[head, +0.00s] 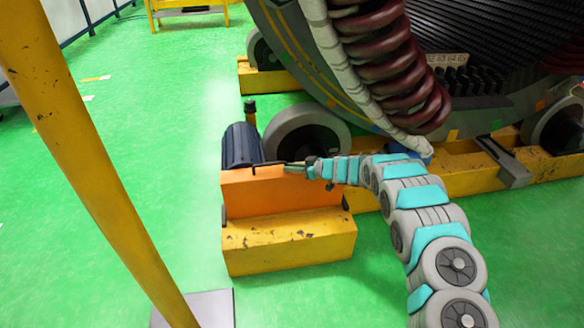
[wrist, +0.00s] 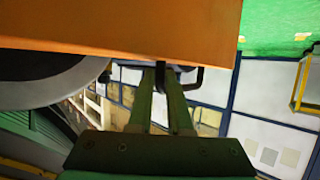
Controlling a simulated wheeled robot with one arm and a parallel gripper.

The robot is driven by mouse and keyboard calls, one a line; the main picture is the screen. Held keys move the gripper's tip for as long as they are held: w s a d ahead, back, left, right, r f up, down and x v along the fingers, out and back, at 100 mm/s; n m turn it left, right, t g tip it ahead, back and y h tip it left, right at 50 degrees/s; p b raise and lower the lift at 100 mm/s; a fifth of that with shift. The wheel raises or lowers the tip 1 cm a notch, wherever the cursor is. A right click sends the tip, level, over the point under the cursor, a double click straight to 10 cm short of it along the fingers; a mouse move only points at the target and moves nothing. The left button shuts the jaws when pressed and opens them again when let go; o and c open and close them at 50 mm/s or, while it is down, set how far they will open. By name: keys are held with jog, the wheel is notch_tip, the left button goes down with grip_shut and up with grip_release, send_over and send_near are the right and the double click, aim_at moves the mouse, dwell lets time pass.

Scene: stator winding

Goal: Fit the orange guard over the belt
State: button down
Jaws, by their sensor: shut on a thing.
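The orange guard (head: 268,195) is upright at the front of the drive unit, just above the yellow base block (head: 290,243). I cannot tell whether it rests on the block. In the wrist view the guard (wrist: 130,32) fills the top as a broad orange face. My gripper (head: 293,167) is at the guard's top edge. In the wrist view my gripper (wrist: 162,72) is shut on the guard's thin black handle (wrist: 198,78). The belt is not visible; the guard may hide it.
A dark blue ribbed motor (head: 241,146) stands behind the guard. A grey roller (head: 306,135) is close behind my gripper, under the large stator (head: 370,100). A yellow post (head: 85,150) crosses the left.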

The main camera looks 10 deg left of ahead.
jog(key=shift+f, duration=0.25)
dwell(0.3)
jog(key=c, duration=0.8)
grip_release()
jog(key=shift+o, duration=0.2)
jog(key=shift+f, duration=0.1)
jog(key=shift+d, duration=0.1)
